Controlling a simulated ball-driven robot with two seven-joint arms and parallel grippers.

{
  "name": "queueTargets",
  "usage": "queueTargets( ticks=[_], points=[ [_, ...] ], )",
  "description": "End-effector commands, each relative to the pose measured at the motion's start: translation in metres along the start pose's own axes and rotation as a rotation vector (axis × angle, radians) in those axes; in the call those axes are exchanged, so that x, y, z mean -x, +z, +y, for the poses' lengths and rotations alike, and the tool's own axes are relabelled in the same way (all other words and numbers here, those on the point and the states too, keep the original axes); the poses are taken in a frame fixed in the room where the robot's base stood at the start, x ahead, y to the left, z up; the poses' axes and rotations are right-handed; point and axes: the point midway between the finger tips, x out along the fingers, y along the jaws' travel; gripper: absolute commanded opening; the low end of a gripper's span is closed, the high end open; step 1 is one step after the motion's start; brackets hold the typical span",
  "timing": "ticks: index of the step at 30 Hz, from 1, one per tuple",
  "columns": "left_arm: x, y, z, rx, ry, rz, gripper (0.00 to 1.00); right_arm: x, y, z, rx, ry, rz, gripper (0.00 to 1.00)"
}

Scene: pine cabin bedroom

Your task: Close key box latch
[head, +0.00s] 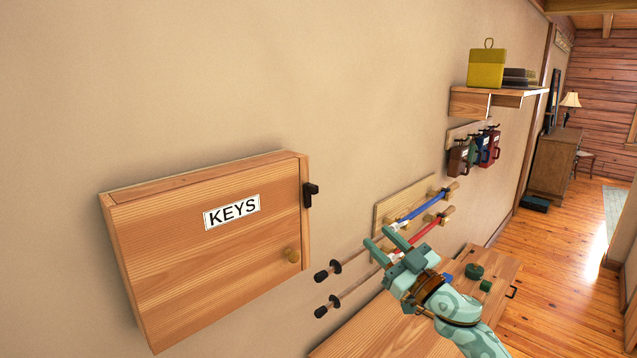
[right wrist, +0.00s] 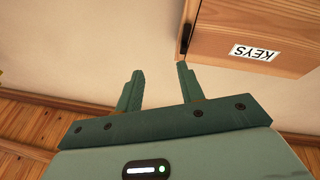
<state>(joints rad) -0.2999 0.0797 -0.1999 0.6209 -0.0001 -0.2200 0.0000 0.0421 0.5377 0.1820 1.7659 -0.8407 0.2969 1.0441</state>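The wooden key box (head: 205,245) with a KEYS label (head: 232,211) is on the wall at the left, its door lying shut or nearly so. My right gripper (head: 379,237) is right of and below the latch, apart from the box. Its two fingers are spread and empty in the right wrist view (right wrist: 160,70). My left gripper is out of view.
Two rods with blue (head: 425,206) and red (head: 424,233) sections stick out on a wall rack (head: 392,207) close behind my right gripper. A wooden chest or bench top (head: 375,330) lies below. A shelf (head: 470,101) with a yellow box (head: 486,69) is farther right. The wall above the key box is clear.

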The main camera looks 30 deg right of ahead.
Motion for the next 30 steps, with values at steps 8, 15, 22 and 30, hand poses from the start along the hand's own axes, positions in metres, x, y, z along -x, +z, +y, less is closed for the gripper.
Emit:
queueTargets(
  ticks=[8, 15, 22, 30],
  points=[
    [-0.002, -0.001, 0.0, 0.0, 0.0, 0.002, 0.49, -0.004, -0.031, -0.029, -0.287, -0.127, 0.062, 0.38],
    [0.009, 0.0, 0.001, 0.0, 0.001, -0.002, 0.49, -0.047, -0.036, -0.032, -0.294, -0.125, 0.064, 0.38],
    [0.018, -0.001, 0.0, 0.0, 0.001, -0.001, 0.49, -0.106, -0.04, -0.039, -0.294, -0.123, 0.063, 0.38],
    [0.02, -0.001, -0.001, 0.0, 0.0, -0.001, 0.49, -0.152, -0.041, -0.045, -0.293, -0.123, 0.06, 0.38]
  ],
)
